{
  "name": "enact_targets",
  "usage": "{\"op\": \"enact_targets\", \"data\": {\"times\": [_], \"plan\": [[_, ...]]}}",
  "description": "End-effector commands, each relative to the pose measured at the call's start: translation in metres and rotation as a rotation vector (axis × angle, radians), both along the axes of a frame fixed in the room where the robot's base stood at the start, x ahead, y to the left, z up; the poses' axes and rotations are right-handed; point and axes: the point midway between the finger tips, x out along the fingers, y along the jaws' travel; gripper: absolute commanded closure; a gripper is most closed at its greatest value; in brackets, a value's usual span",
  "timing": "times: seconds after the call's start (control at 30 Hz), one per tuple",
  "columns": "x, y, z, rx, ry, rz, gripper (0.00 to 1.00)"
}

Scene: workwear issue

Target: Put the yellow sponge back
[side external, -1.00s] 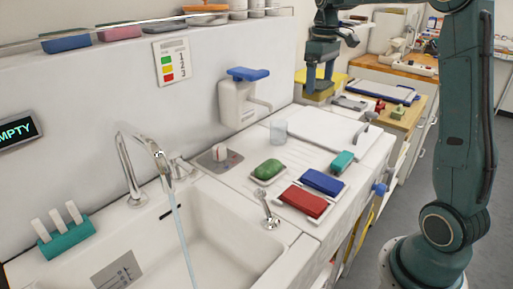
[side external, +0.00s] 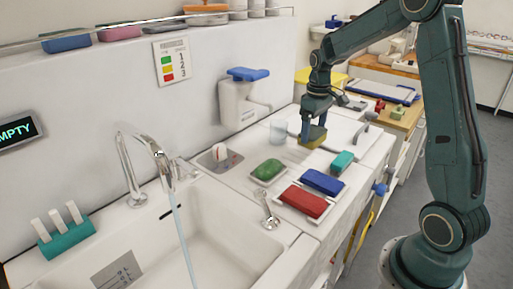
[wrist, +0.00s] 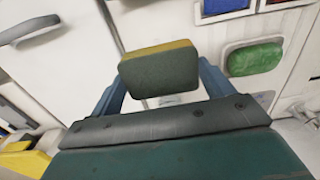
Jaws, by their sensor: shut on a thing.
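The yellow sponge (side external: 314,139), with a dark grey-green scouring side, is held in my gripper (side external: 314,126). In the wrist view the sponge (wrist: 160,73) sits between the two blue fingers of my gripper (wrist: 160,85), its dark face toward the camera and a yellow strip along the far edge. My gripper is shut on it, over the white counter behind the teal block (side external: 342,161). The side view does not clearly show how far the sponge is above the surface.
A red sponge (side external: 304,201) and a blue sponge (side external: 323,181) lie in white holders. A green bar (side external: 268,169) lies in a dish. A clear glass (side external: 278,131) stands just left of my gripper. The sink (side external: 190,250) has running water. A yellow bin (side external: 330,82) stands behind.

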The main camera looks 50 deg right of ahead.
Motion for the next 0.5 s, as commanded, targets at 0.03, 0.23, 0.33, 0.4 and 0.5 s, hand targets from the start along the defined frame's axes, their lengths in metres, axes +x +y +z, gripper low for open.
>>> {"op": "enact_targets", "data": {"times": [0.03,0.23,0.33,0.4,0.5], "plan": [[0.0,0.0,-0.004,0.001,0.002,0.0,0.41],[0.0,0.0,-0.009,0.0,0.0,0.0,0.41],[0.0,0.0,-0.01,0.0,0.001,0.0,0.41],[0.0,0.0,-0.015,0.001,0.002,0.0,0.41],[-0.001,0.0,-0.025,0.001,0.003,0.0,0.41]]}}
